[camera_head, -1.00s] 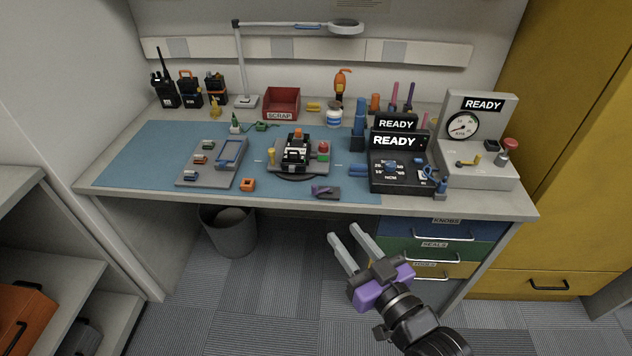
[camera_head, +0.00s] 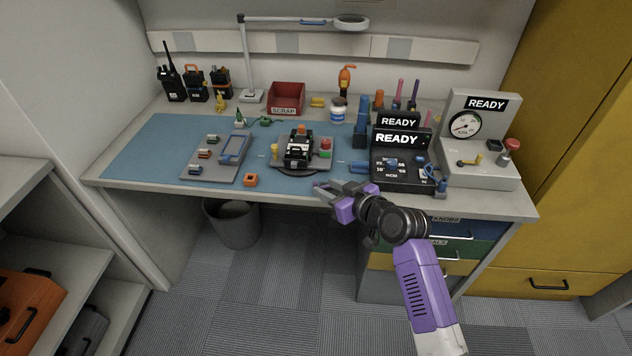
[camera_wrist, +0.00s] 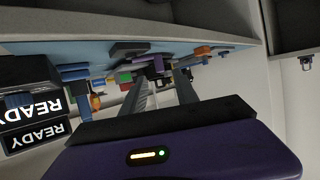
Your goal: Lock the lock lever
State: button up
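A small purple lever (camera_wrist: 158,64) beside a dark block (camera_wrist: 128,48) shows in the wrist view, beyond my fingertips; I take it to be the lock lever. It lies near the front edge of the workbench. In the head view my gripper (camera_head: 322,192) covers that spot, so the lever's angle cannot be told. My gripper (camera_wrist: 162,80) is open and empty, its two fingers apart and pointing towards the lever. I cannot see any contact. Behind it, a black device (camera_head: 298,152) sits on a grey fixture (camera_head: 318,163) with red and green knobs.
A grey tray (camera_head: 207,172) with small parts and an orange part (camera_head: 250,180) lie left on the blue mat (camera_head: 140,148). Dark READY boxes (camera_head: 398,172) and a gauge station (camera_head: 478,177) stand right. A red scrap bin (camera_head: 287,98) and a lamp (camera_head: 250,60) stand behind.

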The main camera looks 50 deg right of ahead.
aim_at(317, 183)
jog(key=shift+x, duration=3.1)
jog(key=shift+a, duration=0.1)
grip_shut()
